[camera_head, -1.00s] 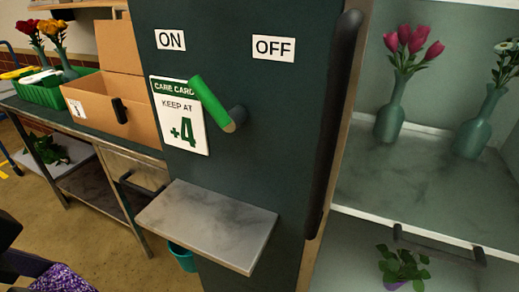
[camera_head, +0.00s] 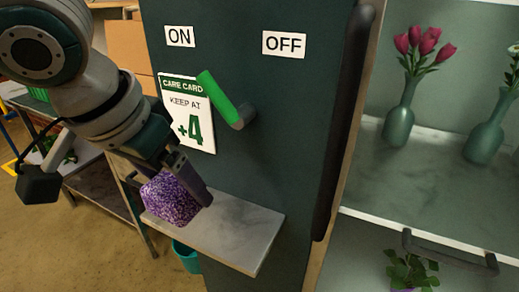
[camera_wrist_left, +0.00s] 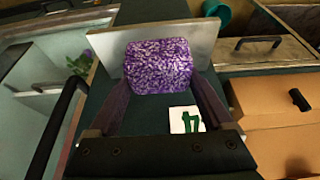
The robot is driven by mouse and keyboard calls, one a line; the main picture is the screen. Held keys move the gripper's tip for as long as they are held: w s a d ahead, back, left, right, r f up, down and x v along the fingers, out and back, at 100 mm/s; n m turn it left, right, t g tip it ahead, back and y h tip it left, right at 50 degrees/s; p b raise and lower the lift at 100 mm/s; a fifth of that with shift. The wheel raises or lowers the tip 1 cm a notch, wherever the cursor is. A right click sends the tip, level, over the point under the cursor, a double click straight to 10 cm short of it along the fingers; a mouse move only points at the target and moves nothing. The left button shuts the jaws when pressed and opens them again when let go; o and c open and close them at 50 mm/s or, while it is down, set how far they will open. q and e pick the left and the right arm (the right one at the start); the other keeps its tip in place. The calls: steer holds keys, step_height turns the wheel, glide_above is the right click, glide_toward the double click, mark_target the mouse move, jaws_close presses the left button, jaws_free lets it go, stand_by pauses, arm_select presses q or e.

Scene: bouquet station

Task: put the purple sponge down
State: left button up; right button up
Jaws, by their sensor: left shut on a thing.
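The purple sponge (camera_head: 170,199) is a speckled block between the fingers of my left gripper (camera_head: 192,188), which is shut on it. In the head view it is at the left part of the small grey marbled shelf (camera_head: 240,229) on the dark cabinet front. In the left wrist view the sponge (camera_wrist_left: 158,66) sits between the two fingers (camera_wrist_left: 160,92), with the shelf (camera_wrist_left: 205,38) behind it. I cannot tell whether the sponge touches the shelf. My right gripper is not in view.
A green-handled lever (camera_head: 219,95) sticks out above the shelf, beside a care card (camera_head: 190,112). ON and OFF labels are higher up. A dark vertical handle (camera_head: 343,120) and open shelves with vases (camera_head: 399,124) are at right. The shelf's right part is clear.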

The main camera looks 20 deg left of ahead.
arm_select(q)
steer(key=w, duration=0.1)
steer(key=w+f, duration=0.1)
steer(key=w, duration=0.1)
steer(key=w+f, duration=0.1)
steer(key=shift+w+d+f, duration=0.1)
steer(key=shift+w+d, duration=0.2)
steer(key=shift+f+b, duration=0.35)
steer(key=shift+f, duration=0.4)
step_height(320, 180, down, 3)
steer(key=shift+s+r, duration=0.1)
steer(key=shift+r+p, duration=0.15)
steer(key=shift+p, duration=0.2)
steer(key=shift+c, duration=0.6)
steer(key=shift+w+f, duration=0.25)
steer(key=o, duration=1.1)
